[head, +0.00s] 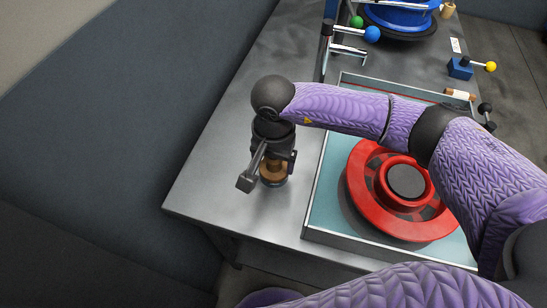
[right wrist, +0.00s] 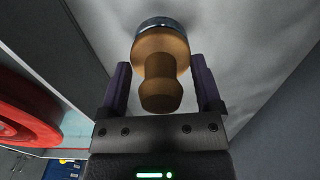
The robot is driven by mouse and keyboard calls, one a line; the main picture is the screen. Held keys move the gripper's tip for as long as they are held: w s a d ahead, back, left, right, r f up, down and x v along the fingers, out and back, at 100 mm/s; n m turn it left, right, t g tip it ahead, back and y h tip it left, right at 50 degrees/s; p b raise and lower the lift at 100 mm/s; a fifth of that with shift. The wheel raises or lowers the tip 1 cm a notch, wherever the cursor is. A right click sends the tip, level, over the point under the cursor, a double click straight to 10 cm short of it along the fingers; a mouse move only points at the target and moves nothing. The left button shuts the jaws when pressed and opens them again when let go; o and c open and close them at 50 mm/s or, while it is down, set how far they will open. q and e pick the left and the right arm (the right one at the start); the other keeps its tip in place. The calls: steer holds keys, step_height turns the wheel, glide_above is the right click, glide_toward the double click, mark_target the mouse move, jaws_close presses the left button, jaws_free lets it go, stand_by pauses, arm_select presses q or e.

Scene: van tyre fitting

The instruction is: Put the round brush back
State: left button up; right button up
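The round brush (head: 273,174) has a tan wooden handle and a metallic band at its far end. It stands upright on the grey metal bench, left of the tray. My right gripper (head: 272,160) points down over it. In the right wrist view, the brush (right wrist: 160,62) shows its handle between the two fingers of my right gripper (right wrist: 161,80), with a gap on both sides. The gripper is open. The bristles are hidden. My left gripper is not in view.
A teal-floored tray with a metal rim (head: 311,200) holds a red wheel-like part (head: 365,205). Behind are a blue rim (head: 400,18), a blue-knobbed lever (head: 371,34) and a blue block with a yellow knob (head: 460,68). The bench (head: 215,170) is bare left of the brush.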

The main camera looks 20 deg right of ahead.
steer(key=shift+r+p, duration=0.3)
steer(key=shift+r, duration=0.1)
step_height(320, 180, up, 11)
steer(key=shift+r+p, duration=0.1)
steer(key=shift+p, duration=1)
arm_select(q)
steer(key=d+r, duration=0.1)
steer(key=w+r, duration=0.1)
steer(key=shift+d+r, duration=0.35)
arm_select(e)
steer(key=shift+r, duration=0.2)
